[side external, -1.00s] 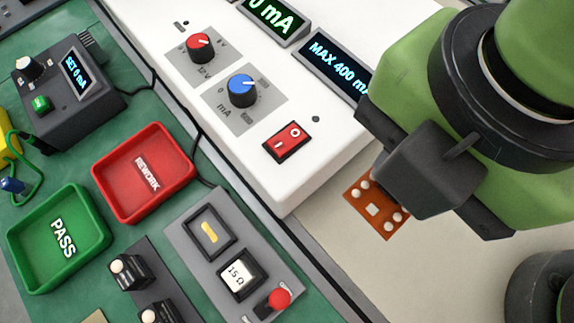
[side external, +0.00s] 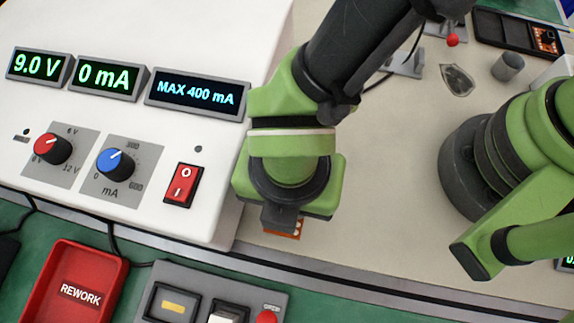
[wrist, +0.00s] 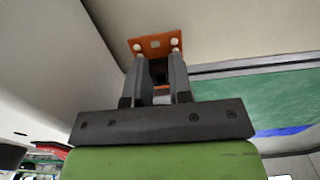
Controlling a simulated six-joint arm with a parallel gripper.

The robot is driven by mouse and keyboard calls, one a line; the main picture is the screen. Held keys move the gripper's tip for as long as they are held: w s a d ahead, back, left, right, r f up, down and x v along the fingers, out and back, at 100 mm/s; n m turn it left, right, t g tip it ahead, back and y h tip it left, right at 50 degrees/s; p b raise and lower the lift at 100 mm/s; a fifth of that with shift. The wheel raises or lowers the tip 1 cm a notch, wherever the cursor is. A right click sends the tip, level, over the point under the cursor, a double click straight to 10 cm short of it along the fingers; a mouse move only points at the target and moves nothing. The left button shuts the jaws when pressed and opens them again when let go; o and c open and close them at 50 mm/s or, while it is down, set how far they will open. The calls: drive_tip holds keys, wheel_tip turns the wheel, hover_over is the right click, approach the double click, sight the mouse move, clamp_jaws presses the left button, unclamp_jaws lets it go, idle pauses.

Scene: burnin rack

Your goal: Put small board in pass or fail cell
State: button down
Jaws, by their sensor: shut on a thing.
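My gripper (side external: 281,222) is shut on a small orange board (side external: 289,235) with white round parts at its corners. In the side view, the gripper hides most of the board, and only an orange edge shows below it. The wrist view shows the board (wrist: 155,44) at the tips of the two grey fingers (wrist: 158,66). The board is over the pale bench top, just right of the white power supply. The red REWORK tray (side external: 46,280) is at the lower left, partly cut off, with no board seen in it. The PASS tray is out of view.
The white power supply (side external: 215,60) stands left of my gripper, reading 9.0 V and 0 mA. A grey test panel (side external: 262,283) with a red knob (side external: 267,317) lies below. A black tray (side external: 500,32) with another orange board (side external: 545,38) is at the upper right.

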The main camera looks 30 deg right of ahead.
drive_tip(key=shift+f, duration=2.1)
drive_tip(key=shift+f, duration=0.1)
drive_tip(key=c, duration=1)
unclamp_jaws()
drive_tip(key=shift+c, duration=0.2)
wheel_tip(320, 180, up, 12)
drive_tip(key=shift+r, duration=0.15)
drive_tip(key=shift+d, duration=0.1)
